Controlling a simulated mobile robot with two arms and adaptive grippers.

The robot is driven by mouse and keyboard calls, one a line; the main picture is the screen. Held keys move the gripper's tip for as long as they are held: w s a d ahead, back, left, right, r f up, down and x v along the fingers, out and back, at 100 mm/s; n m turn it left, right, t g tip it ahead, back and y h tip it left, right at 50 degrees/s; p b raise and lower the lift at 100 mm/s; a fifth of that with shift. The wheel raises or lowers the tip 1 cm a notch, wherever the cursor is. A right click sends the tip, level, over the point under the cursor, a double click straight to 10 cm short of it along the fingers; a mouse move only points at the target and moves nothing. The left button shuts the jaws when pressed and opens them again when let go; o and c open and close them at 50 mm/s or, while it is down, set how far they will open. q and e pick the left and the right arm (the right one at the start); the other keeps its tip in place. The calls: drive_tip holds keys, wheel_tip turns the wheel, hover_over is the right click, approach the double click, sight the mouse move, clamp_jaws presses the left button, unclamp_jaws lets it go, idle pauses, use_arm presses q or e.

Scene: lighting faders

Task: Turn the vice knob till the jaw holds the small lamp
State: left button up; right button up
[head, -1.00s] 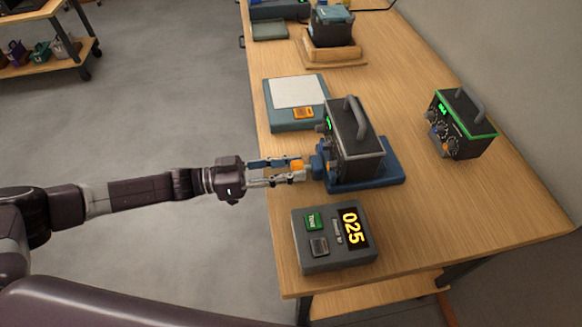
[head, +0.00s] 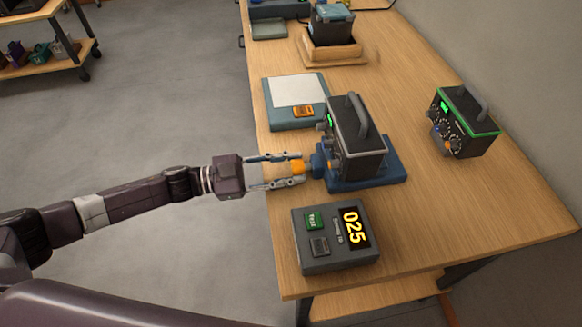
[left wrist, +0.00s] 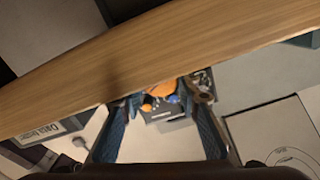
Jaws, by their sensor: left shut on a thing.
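The blue vice (head: 392,178) stands near the table's left edge, with its orange knob (head: 298,168) pointing left. A black box with a grey carrying handle (head: 358,150) sits upright on the vice; it appears to be the small lamp. Whether the jaw touches it is hidden. My left gripper (head: 301,169) comes in from the left, shut on the knob, one finger on each side of it. In the left wrist view the orange knob (left wrist: 160,91) shows between the two fingertips. My right gripper is not in view.
A grey box with display reading 025 (head: 337,238) stands close in front of the vice. A teal pad with a white top (head: 277,114) lies behind it. A green-edged black box (head: 465,125) stands to the right on the wooden table (head: 470,215), with bare wood around it.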

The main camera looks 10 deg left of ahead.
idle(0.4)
use_arm(q)
drive_tip(key=o, duration=1.2)
drive_tip(key=shift+c, duration=0.2)
drive_tip(key=v, duration=1.2)
